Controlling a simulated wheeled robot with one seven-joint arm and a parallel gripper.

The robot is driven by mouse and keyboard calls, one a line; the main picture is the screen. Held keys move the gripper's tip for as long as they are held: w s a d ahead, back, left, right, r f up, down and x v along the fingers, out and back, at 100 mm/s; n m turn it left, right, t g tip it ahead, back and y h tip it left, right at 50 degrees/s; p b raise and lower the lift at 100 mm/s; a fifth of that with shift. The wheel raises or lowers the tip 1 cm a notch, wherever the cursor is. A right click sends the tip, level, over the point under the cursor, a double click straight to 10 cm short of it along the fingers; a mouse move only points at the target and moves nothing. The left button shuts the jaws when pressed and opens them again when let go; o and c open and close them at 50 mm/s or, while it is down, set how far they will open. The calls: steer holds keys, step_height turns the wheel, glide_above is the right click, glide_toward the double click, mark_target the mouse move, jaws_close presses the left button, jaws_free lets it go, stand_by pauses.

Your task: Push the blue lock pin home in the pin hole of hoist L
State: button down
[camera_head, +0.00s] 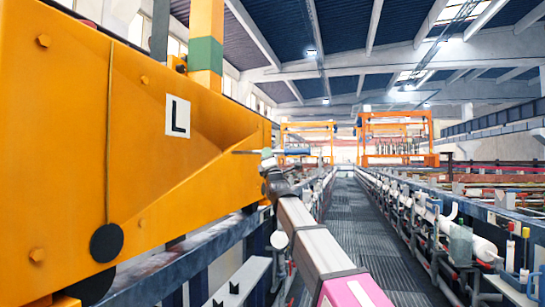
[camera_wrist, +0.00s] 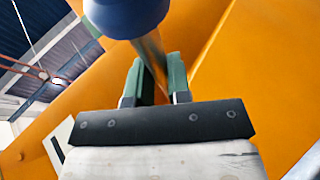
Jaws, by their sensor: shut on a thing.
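Hoist L (camera_head: 100,140) is the big orange body that fills the left of the head view, with a white plate marked L (camera_head: 178,115). My gripper (camera_head: 267,154) is at the hoist's right end. It is shut on the blue lock pin (camera_head: 297,152), which lies about level. The pin's blue end points right and its thin shaft points left toward the hoist. In the wrist view the pin's blue knob (camera_wrist: 125,12) is at the top and its metal shaft runs between the green fingers of my gripper (camera_wrist: 155,82). I cannot make out the pin hole or whether the tip is in it.
A black disc (camera_head: 107,243) hangs on a cord at the hoist's side. Further orange hoist frames (camera_head: 398,140) stand far back. A grated walkway (camera_head: 365,235) runs down the middle, with pipes and tanks (camera_head: 470,245) along its right side.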

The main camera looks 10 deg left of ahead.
steer(key=shift+w+a, duration=0.1)
steer(key=shift+a, duration=1.35)
steer(key=a, duration=1.2)
steer(key=shift+w, duration=0.45)
stand_by(4.9)
